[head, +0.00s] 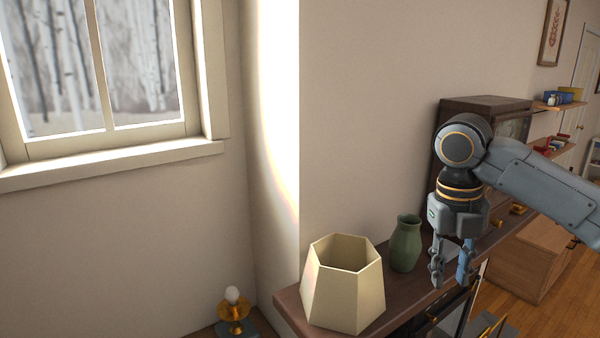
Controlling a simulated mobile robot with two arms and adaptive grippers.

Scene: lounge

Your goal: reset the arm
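My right arm comes in from the right in the head view. My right gripper (451,279) points down at the front edge of the dark wooden shelf (292,304). Its two fingers are apart with nothing visible between them. A green vase (405,244) stands upright on the shelf just left of the gripper, apart from it. A cream six-sided lampshade (343,288), open at the top, stands on the shelf further left. My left gripper is not in the view.
A brass lamp base with a white bulb (232,295) stands low at the left. A dark cabinet (484,105) stands behind my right arm. Small yellow items (518,208) lie near it. A wooden box-like unit (530,262) stands on the floor at right. A window (100,65) is at left.

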